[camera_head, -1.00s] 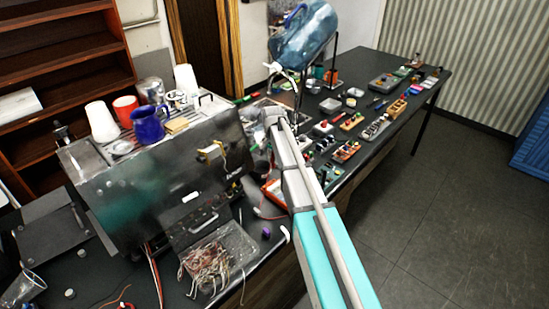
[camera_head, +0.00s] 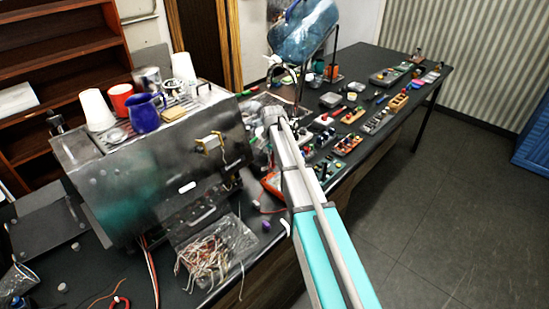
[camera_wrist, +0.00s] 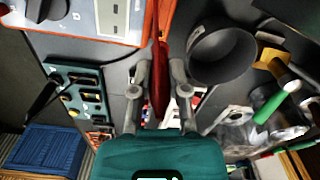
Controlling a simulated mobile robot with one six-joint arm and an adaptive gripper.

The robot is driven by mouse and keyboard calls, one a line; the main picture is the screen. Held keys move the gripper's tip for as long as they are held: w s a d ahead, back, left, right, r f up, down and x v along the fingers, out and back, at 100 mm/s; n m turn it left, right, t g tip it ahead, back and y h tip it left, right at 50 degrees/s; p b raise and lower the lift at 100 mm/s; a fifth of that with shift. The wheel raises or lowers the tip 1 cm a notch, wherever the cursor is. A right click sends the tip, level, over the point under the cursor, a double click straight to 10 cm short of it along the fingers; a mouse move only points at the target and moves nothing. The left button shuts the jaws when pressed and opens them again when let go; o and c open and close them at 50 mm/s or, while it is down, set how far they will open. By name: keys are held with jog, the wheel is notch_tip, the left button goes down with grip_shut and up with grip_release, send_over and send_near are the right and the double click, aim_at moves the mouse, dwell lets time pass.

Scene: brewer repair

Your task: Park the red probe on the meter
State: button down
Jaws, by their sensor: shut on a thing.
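The red probe (camera_wrist: 159,70) shows in the wrist view as a slim red body between the two fingers of my gripper (camera_wrist: 157,88), which is shut on it. The meter (camera_wrist: 85,18) is at the top left of the wrist view, with an orange rim, a pale face and a dark dial. The upper end of the probe is close beside the meter's right edge; I cannot tell whether they touch. In the head view, part of the orange meter (camera_head: 271,184) shows left of my arm. My arm hides the gripper and probe there.
A dark round cup (camera_wrist: 222,52) stands right of the probe in the wrist view. A green board (camera_wrist: 78,92) lies to the left. In the head view, the steel brewer (camera_head: 150,165) stands left of my arm, and a clear bag of wires (camera_head: 212,250) lies in front.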

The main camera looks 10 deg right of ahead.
aim_at(273, 166)
jog(key=shift+f+b, duration=0.6)
jog(key=shift+f, duration=0.25)
jog(key=shift+f+b, duration=0.8)
dwell(2.4)
jog(key=c, duration=0.5)
grip_release()
jog(key=shift+c, duration=0.2)
jog(key=shift+s+r, duration=0.1)
